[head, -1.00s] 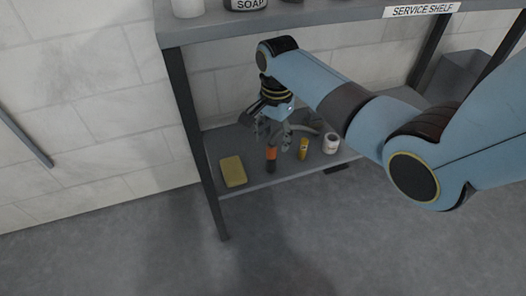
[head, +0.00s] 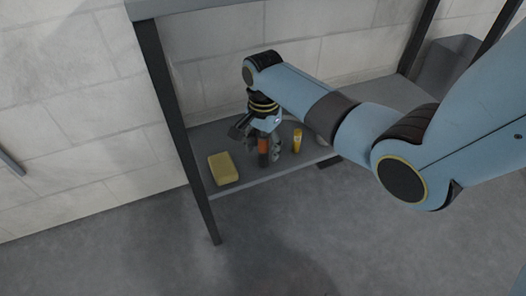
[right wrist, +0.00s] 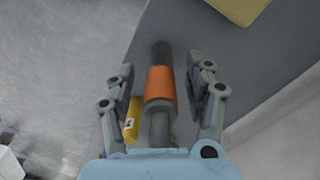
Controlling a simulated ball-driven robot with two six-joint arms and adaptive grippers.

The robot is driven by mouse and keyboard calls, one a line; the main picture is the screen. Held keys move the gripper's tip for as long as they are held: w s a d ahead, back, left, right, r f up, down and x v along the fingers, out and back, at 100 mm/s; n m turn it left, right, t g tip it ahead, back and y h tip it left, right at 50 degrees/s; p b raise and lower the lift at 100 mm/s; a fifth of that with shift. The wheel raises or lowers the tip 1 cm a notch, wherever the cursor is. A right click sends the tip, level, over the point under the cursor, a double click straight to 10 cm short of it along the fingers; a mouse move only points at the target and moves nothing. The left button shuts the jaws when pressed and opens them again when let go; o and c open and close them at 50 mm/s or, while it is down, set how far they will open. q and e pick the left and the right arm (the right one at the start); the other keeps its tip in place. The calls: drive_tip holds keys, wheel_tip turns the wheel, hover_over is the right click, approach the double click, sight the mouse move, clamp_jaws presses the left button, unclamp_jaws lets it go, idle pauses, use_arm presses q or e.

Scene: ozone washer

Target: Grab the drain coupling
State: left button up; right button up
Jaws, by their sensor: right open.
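The drain coupling, which I take to be the dark grey cylinder with an orange band (head: 263,146), stands on the lower shelf (head: 232,195). In the right wrist view the coupling (right wrist: 160,84) lies between the two fingers, with a visible gap on each side. My right gripper (head: 263,152) is open around it, and its fingers partly hide it in the head view. In the right wrist view the open fingers of my right gripper (right wrist: 161,78) flank the orange band. My left gripper is not in view.
A yellow sponge-like block (head: 222,169) lies left of the coupling. A small yellow bottle (head: 297,140) stands to its right; it shows in the right wrist view (right wrist: 131,120) beside a finger. A shelf leg (head: 177,125) stands at the left, and the upper shelf is overhead.

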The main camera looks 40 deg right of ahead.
clamp_jaws()
idle(0.3)
drive_tip(key=shift+r, duration=0.1)
